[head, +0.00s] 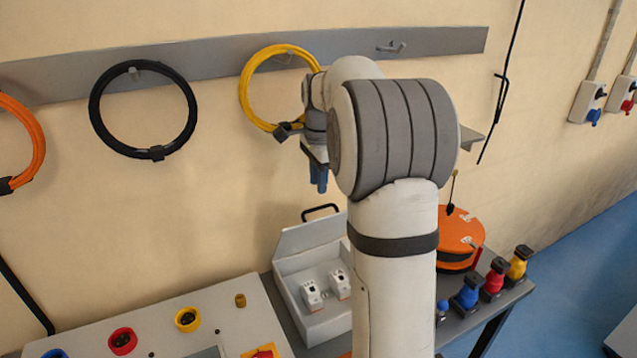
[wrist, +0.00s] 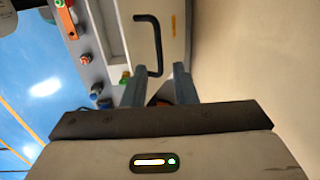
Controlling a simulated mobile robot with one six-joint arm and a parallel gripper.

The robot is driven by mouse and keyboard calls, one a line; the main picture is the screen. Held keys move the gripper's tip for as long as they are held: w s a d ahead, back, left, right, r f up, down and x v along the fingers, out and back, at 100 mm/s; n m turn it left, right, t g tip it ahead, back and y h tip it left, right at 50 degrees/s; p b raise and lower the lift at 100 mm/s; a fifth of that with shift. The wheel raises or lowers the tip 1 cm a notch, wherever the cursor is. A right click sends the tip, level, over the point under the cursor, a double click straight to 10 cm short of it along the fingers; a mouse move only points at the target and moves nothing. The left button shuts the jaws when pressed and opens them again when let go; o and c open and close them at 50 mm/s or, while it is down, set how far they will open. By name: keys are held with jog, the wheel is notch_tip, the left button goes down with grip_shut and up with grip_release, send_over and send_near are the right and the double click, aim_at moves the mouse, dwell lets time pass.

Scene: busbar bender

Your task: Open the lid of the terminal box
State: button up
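The terminal box (head: 322,326) is a light grey box on the bench, with two white devices visible inside. Its lid (head: 303,240) stands raised at the back of the box, near upright. A black bar handle (head: 322,208) is on the lid's top edge. The lid (wrist: 172,45) and handle (wrist: 155,45) also show in the wrist view. My gripper (head: 318,180) is just above the handle in the head view, partly hidden by my arm. In the wrist view my gripper (wrist: 160,80) has its fingers apart and empty, with the handle's near end close to the fingertips.
A panel with round sockets (head: 187,319) lies left of the box. An orange reel (head: 461,236) and blue, red and yellow plugs (head: 493,279) stand to the right. Yellow (head: 244,90) and black (head: 95,115) cable loops hang on the wall close behind.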

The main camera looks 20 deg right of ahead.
aim_at(322, 207)
jog(key=s+b, duration=0.1)
jog(key=b, duration=0.2)
jog(key=shift+d+f+t, duration=0.1)
jog(key=shift+d+t, duration=0.05)
jog(key=shift+t, duration=0.15)
jog(key=shift+c, duration=1.4)
jog(key=s+b, duration=0.1)
jog(key=b, duration=0.1)
jog(key=s+r+t+b, duration=0.1)
jog(key=s+b, duration=0.1)
jog(key=s+r+t+b, duration=0.1)
jog(key=b, duration=0.2)
jog(key=shift+s, duration=0.2)
grip_shut()
jog(key=shift+t, duration=0.3)
jog(key=x, duration=0.9)
jog(key=shift+s, duration=0.1)
